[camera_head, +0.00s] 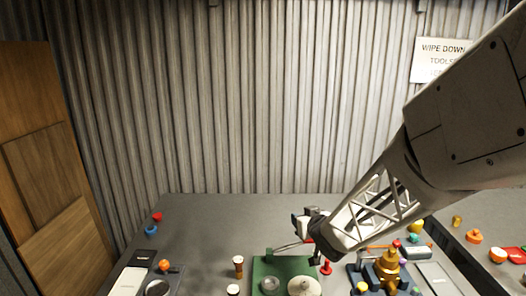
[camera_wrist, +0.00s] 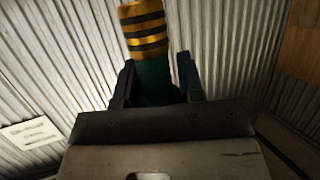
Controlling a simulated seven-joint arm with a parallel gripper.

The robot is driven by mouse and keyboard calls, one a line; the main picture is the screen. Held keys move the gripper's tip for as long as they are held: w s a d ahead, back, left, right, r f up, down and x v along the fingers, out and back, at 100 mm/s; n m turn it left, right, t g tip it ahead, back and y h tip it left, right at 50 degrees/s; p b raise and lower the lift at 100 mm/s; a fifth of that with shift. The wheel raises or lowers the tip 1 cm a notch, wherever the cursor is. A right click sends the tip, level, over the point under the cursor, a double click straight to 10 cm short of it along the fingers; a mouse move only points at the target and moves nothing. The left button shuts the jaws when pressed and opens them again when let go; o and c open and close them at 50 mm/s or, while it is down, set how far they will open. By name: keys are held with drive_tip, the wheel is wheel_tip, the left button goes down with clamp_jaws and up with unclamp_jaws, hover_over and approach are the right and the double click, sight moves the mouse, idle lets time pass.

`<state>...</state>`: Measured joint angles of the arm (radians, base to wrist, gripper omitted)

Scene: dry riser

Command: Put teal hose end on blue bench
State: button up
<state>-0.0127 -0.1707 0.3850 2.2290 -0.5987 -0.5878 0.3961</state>
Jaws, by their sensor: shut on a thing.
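The teal hose end (camera_wrist: 153,82) is a dark teal cylinder with a gold-and-black banded tip, seen in the wrist view. My gripper (camera_wrist: 157,72) is shut on its teal part, one finger on each side, and the banded tip points away past the fingers. In the head view my arm and wrist hide most of the grip, and I cannot make out the hose end clearly. A dark blue slab (camera_head: 354,273) at the front right carries a gold fitting (camera_head: 387,266) and small coloured pieces; I cannot tell if it is the blue bench.
A green mat (camera_head: 259,268) with round dishes lies at the front middle. A brown-and-white cylinder (camera_head: 238,266) stands left of it. Red (camera_head: 157,216) and blue (camera_head: 151,230) pieces are at the back left. The back middle of the grey table (camera_head: 225,215) is clear, before a corrugated wall.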

drive_tip(key=w+d+r+m+h, duration=0.1)
drive_tip(key=w+d+m+h, duration=0.1)
drive_tip(key=w, duration=0.8)
drive_tip(key=w+d+m+h, duration=0.2)
drive_tip(key=w+d, duration=0.2)
drive_tip(key=w, duration=0.5)
drive_tip(key=shift+w+d+r+t+h, duration=0.2)
drive_tip(key=shift+w+r+t+h, duration=0.15)
drive_tip(key=shift+r+t+h, duration=0.05)
drive_tip(key=shift+s, duration=0.1)
drive_tip(key=s+a+f+n+g+y, duration=0.1)
drive_tip(key=s+a+f+n+y, duration=0.1)
drive_tip(key=s, duration=1.2)
drive_tip(key=s+a+f+n+g+y, duration=0.1)
drive_tip(key=s+a+f+n+y, duration=0.2)
drive_tip(key=s, duration=1.2)
drive_tip(key=s+a+f+n+g+y, duration=0.2)
drive_tip(key=s+a, duration=0.5)
drive_tip(key=s, duration=0.7)
drive_tip(key=f+n+y, duration=0.1)
drive_tip(key=n+y, duration=0.1)
drive_tip(key=shift+s+a+y, duration=0.2)
drive_tip(key=shift+a+y, duration=0.15)
drive_tip(key=shift+y, duration=0.05)
drive_tip(key=shift+w, duration=0.15)
